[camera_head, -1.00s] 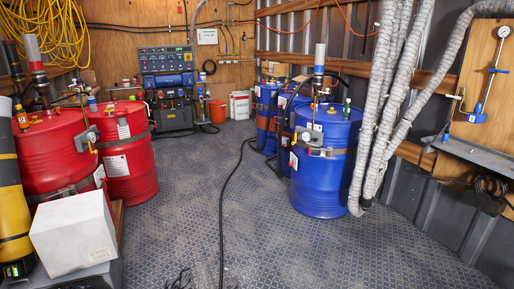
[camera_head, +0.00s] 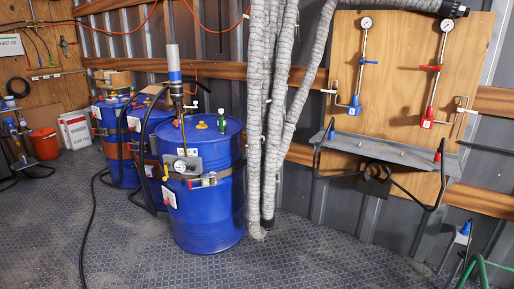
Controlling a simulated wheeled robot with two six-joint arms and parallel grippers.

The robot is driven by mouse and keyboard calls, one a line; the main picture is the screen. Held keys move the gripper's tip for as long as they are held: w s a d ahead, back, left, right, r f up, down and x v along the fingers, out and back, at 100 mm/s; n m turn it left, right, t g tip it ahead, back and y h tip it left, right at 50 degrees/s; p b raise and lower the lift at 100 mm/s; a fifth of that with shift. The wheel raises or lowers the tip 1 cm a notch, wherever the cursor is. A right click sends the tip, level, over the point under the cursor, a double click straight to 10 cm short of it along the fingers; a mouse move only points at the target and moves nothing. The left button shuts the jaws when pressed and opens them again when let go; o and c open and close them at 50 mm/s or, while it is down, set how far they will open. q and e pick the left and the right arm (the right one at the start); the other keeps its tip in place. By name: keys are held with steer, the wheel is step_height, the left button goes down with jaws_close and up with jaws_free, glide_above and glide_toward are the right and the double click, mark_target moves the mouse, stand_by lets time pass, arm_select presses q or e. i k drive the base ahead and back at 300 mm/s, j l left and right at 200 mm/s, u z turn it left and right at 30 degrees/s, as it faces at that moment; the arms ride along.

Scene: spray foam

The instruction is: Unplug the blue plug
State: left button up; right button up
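Neither of my grippers is in view. A small blue piece that looks like the blue plug (camera_head: 331,134) sits at the left end of a grey metal shelf (camera_head: 390,152) on the right wall. A black cable hangs from it below the shelf. A similar small red plug (camera_head: 438,157) is at the shelf's right end, also with a black cable. At this size I cannot tell how the blue plug is seated. Above, a wooden board (camera_head: 397,55) carries a gauge wand with a blue base (camera_head: 355,106) and one with a red base (camera_head: 427,117).
Blue drums (camera_head: 207,215) stand left of centre, with grey wrapped hoses (camera_head: 270,120) hanging beside them. A blue-topped nozzle (camera_head: 464,230) and a green hose (camera_head: 478,268) are at the lower right. The patterned floor (camera_head: 310,262) in front is clear.

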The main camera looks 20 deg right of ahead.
mark_target(467, 226)
steer(key=i+l+z, duration=0.2)
steer(key=i+z, duration=0.2)
steer(key=i+l+z, duration=0.15)
steer(key=i+z, duration=0.65)
steer(key=i+j+z, duration=0.1)
steer(key=i+z, duration=0.65)
steer(key=i, duration=0.4)
steer(key=i+j+z, duration=0.15)
steer(key=i+z, duration=0.2)
steer(key=i, duration=0.45)
steer(key=i+z, duration=0.1)
steer(key=i, duration=0.35)
